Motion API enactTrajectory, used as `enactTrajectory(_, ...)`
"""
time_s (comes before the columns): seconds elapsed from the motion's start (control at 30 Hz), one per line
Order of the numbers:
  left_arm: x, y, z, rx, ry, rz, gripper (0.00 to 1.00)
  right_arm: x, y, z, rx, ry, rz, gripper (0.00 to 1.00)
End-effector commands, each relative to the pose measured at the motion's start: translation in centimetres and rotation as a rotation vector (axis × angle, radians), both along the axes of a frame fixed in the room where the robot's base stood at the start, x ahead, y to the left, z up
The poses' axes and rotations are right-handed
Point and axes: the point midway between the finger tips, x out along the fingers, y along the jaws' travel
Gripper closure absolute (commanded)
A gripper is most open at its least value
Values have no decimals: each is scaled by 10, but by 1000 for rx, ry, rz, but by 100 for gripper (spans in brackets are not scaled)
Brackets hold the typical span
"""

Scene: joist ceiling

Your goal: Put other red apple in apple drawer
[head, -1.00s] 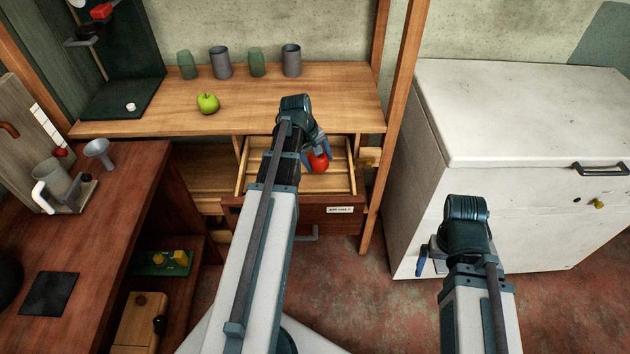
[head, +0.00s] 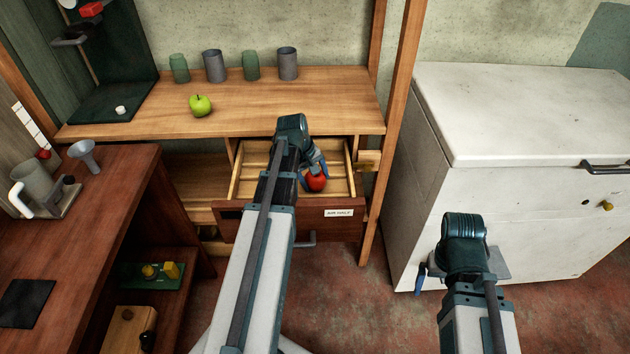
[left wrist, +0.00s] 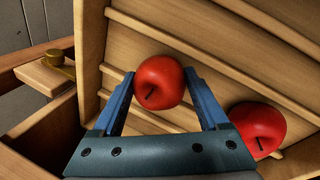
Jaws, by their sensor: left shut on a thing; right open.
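My left gripper (head: 314,172) is shut on a red apple (head: 317,183), held within the outline of the open wooden drawer (head: 347,185). In the left wrist view the held apple (left wrist: 160,82) sits between the two blue fingers, over the slatted drawer floor (left wrist: 200,40). I cannot tell whether it touches the floor. A second red apple (left wrist: 258,128) lies in the drawer to the right of the gripper; my arm hides it in the head view. The drawer front carries a white label (head: 339,213). My right gripper (head: 432,274) is open and empty before the white chest.
A green apple (head: 200,105) and several cups (head: 214,66) stand on the wooden worktop (head: 270,95) above the drawer. A wooden post (head: 395,120) rises right of the drawer. A white chest (head: 520,180) stands at right, a dark red table (head: 95,215) at left.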

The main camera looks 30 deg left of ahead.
Motion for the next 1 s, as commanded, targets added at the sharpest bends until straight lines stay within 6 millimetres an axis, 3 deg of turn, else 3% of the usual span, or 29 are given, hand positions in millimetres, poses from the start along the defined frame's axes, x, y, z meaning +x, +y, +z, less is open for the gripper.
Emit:
enactTrajectory(0.13,0,0,-3,0,0,0,94,0,0,-3,0,0,0,0)
enactTrajectory(0.17,0,0,-2,0,0,0,19,0,0,-2,0,0,0,0)
enactTrajectory(0.27,0,0,-2,0,0,0,1,0,0,-2,0,0,0,0)
enactTrajectory(0.67,0,0,3,0,0,0,0,0,0,3,0,0,0,0)
enactTrajectory(1.0,-8,5,38,0,0,1,0,0,0,38,0,0,0,0)
